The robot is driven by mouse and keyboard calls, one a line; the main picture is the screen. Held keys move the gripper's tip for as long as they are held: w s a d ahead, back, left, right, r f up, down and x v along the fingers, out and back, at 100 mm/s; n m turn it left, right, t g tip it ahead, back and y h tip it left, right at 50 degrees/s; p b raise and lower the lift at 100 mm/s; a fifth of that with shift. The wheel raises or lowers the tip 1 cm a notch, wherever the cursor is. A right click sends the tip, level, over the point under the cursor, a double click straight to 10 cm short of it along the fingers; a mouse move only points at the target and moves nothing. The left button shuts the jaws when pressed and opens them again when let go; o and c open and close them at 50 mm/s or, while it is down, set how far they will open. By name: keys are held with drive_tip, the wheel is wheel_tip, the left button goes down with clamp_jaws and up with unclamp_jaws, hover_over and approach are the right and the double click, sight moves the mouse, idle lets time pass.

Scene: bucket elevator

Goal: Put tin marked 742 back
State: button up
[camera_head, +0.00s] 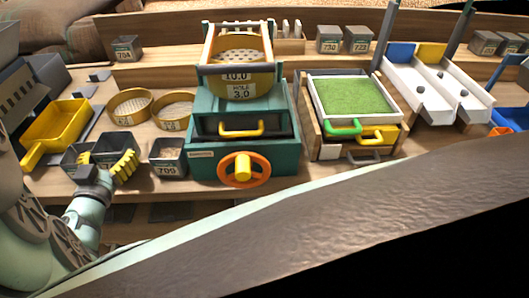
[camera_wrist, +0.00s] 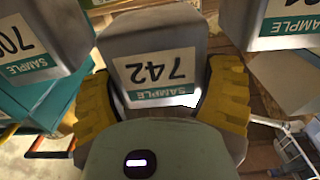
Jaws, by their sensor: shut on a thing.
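The tin marked 742 (camera_wrist: 150,35) is a dark grey square tin with a white and green SAMPLE label. It fills the middle of the wrist view, its number upside down. My gripper (camera_wrist: 165,100) is shut on it, with one yellow finger at each side. In the head view, my gripper (camera_head: 107,163) is at the left front of the bench, and the held tin (camera_head: 119,142) shows partly behind the yellow fingers. Whether the tin touches the bench cannot be told.
The tin marked 700 or 709 (camera_head: 168,157) stands close on the right, another tin (camera_head: 80,152) close on the left. Behind are two round sieves (camera_head: 130,106) and a yellow scoop (camera_head: 62,124). A teal sieve machine (camera_head: 243,157) stands right. More tins (camera_head: 125,48) stand on the back shelf.

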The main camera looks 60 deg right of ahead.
drive_tip(key=shift+w+d+f, duration=0.2)
drive_tip(key=shift+w+d, duration=0.05)
wheel_tip(320, 180, down, 4)
drive_tip(key=b, duration=0.4)
drive_tip(key=shift+a+r+b, duration=0.1)
drive_tip(key=shift+r+b, duration=0.15)
drive_tip(key=shift+b, duration=0.15)
drive_tip(key=shift+r, duration=0.15)
drive_tip(key=o, duration=1.1)
drive_tip(key=shift+o, duration=0.2)
